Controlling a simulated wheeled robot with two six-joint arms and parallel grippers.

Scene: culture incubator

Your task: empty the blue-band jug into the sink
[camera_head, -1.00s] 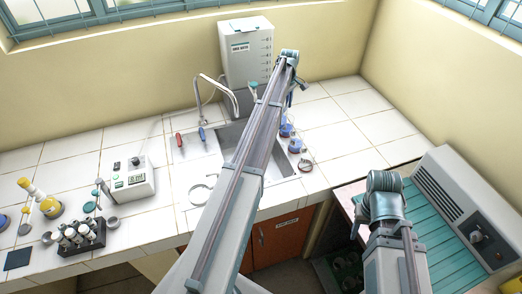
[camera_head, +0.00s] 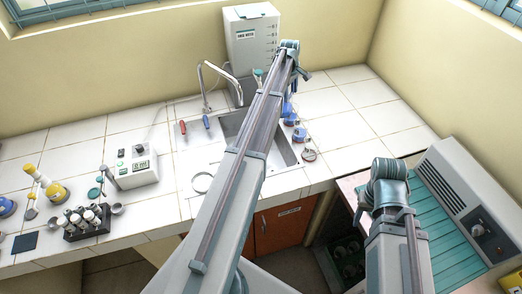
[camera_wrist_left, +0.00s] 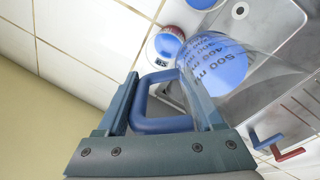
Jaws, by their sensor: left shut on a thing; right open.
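My left gripper (camera_wrist_left: 165,110) is shut on the blue handle (camera_wrist_left: 165,124) of a clear jug (camera_wrist_left: 215,62) with dark millilitre marks and blue showing inside or at its base. In the left wrist view the jug overlaps the edge of the steel sink (camera_wrist_left: 278,30). I cannot tell its height or exact tilt. In the head view my left arm crosses in front of the sink (camera_head: 232,124), and the held jug is mostly hidden behind it, with only some blue (camera_head: 289,109) beside the arm. My right gripper (camera_head: 362,212) is open at the lower right, small and partly hidden by my wrist.
A tube rack (camera_head: 86,222) and white device (camera_head: 137,168) are left.

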